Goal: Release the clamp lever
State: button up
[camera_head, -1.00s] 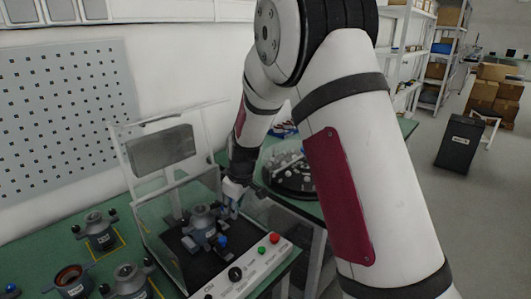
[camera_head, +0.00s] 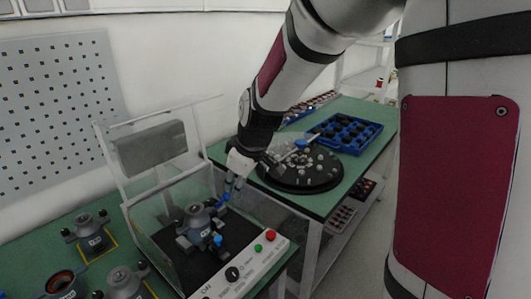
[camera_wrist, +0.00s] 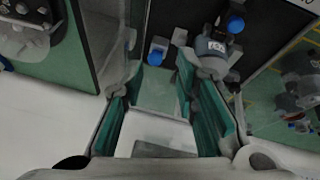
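The test box (camera_head: 150,228) has clear walls and holds a grey stator (camera_head: 197,217) on a dark base. One blue-tipped clamp lever (camera_head: 224,198) is at the box's right side, just below my gripper (camera_head: 234,180). A second blue-tipped clamp (camera_head: 217,240) is in front of the stator. In the wrist view, my gripper (camera_wrist: 158,72) is open, with its two teal-padded fingers apart and nothing between them. A blue knob (camera_wrist: 157,50) shows just beyond the fingertips. Another blue knob (camera_wrist: 235,24) is beside the stator (camera_wrist: 210,48). Contact with the lever cannot be told.
A control panel with a red button (camera_head: 270,236), a green button (camera_head: 258,248) and a black knob (camera_head: 232,273) fronts the box. A raised framed lid (camera_head: 150,148) stands behind. A round black turntable (camera_head: 300,182) and blue tray (camera_head: 348,132) are right. Other stators (camera_head: 90,240) are left.

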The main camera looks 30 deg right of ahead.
jog(key=s+a+r+m+p, duration=0.1)
jog(key=s+r+m+p, duration=0.2)
jog(key=s+r, duration=1.3)
jog(key=shift+s+r+p, duration=0.2)
jog(key=shift+s+p, duration=0.15)
jog(key=shift+p, duration=1.5)
